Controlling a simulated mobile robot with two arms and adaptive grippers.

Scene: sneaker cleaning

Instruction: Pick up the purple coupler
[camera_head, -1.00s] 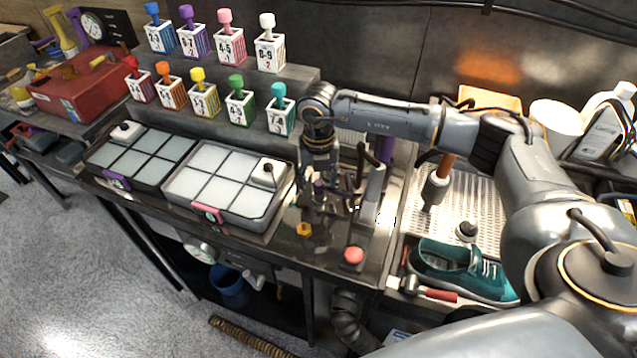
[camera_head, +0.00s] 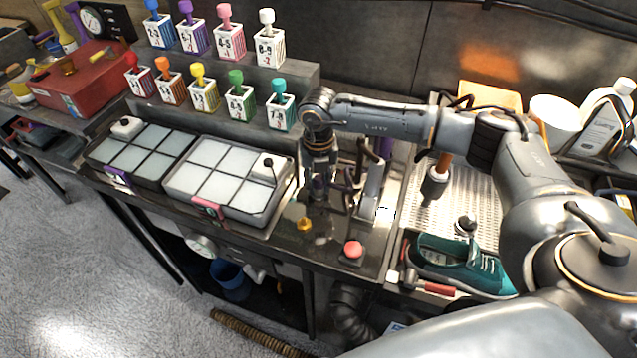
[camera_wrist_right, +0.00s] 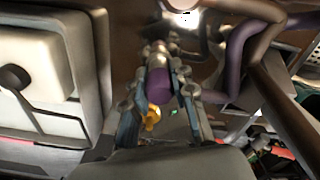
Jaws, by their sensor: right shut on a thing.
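The purple coupler (camera_wrist_right: 160,85) is between the fingers of my right gripper (camera_wrist_right: 160,92) in the right wrist view. The fingers are shut on it, one on each side. A metallic piece shows just beyond it, and I cannot tell if it belongs to the coupler. In the head view my right gripper (camera_head: 319,186) points down over the dark bench, left of the upright grey post. Only a small dark purple patch of the coupler (camera_head: 319,182) shows there. My left gripper is not in view.
A small yellow-orange part (camera_head: 304,224) and a red button (camera_head: 352,250) are near the bench's front. A grey tray with white pads (camera_head: 208,210) is on the left. Bent pipes (camera_wrist_right: 245,45) are close on the right. A teal sneaker (camera_head: 455,262) lies farther right.

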